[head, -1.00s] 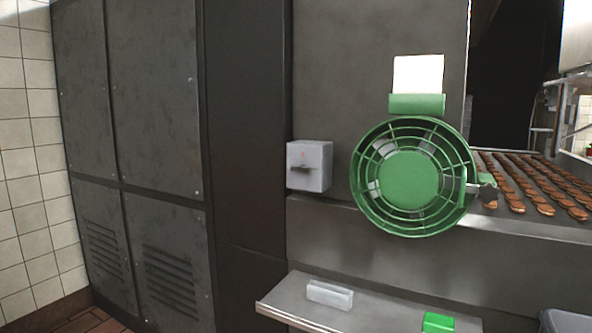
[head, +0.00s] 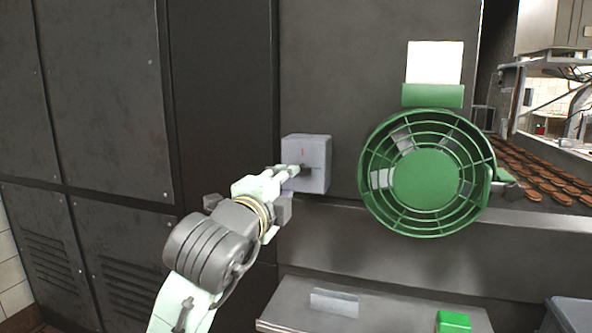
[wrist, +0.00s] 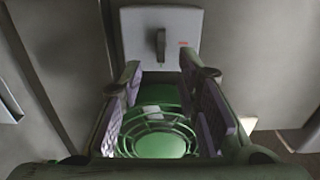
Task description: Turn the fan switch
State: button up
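The fan switch is a light grey box (head: 318,153) on the dark metal wall, left of the green fan (head: 425,180). My gripper (head: 288,172) is right in front of it in the head view and partly covers its dark handle. In the wrist view the box (wrist: 188,25) is at the top, with the dark handle (wrist: 161,48) upright in the picture and a red mark to its right. My gripper (wrist: 160,72) is open there, its two fingertips apart below the handle, with nothing between them. I cannot tell whether a fingertip touches the handle.
The green fan juts from the wall close to the right of the switch. A metal shelf (head: 300,318) below holds a clear block (head: 334,302) and a green block (head: 453,321). Dark cabinets (head: 100,100) stand at left; a conveyor with brown biscuits (head: 550,185) is at right.

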aim_at(301, 169)
jog(key=p+x, duration=0.1)
jog(key=x, duration=0.6)
jog(key=shift+w, duration=0.25)
jog(key=shift+c, duration=0.2)
grip_shut()
